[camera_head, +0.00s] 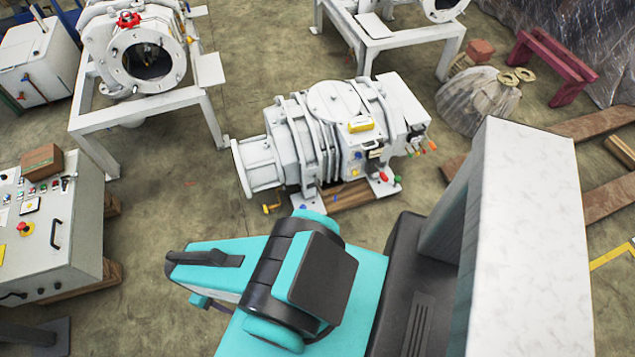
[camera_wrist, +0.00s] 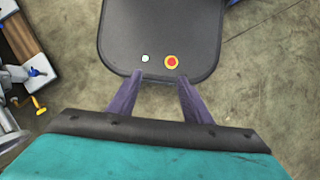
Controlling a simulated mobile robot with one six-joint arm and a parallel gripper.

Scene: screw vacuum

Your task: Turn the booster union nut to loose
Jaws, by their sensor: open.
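A white pump unit (camera_head: 335,102), possibly the booster, stands on the floor at the middle of the head view, with a round flange (camera_head: 255,166) at its left end. I cannot pick out the union nut in either view. A yellow-handled fitting (camera_head: 270,208) sits low at the unit's front left; what looks like the same yellow fitting (camera_wrist: 40,105) shows at the left edge of the wrist view. My gripper (camera_wrist: 160,77) is open and empty, with its two purple fingers apart. It touches nothing that I can see. The fingers do not show clearly in the head view.
A control cabinet (camera_head: 50,240) with a brown box on top stands at the left. Framed machines stand at the back left (camera_head: 148,62) and back right (camera_head: 390,25). A wrapped bundle (camera_head: 478,102) and wooden beams (camera_head: 600,195) lie right. Bare floor (camera_head: 185,180) separates cabinet and pump.

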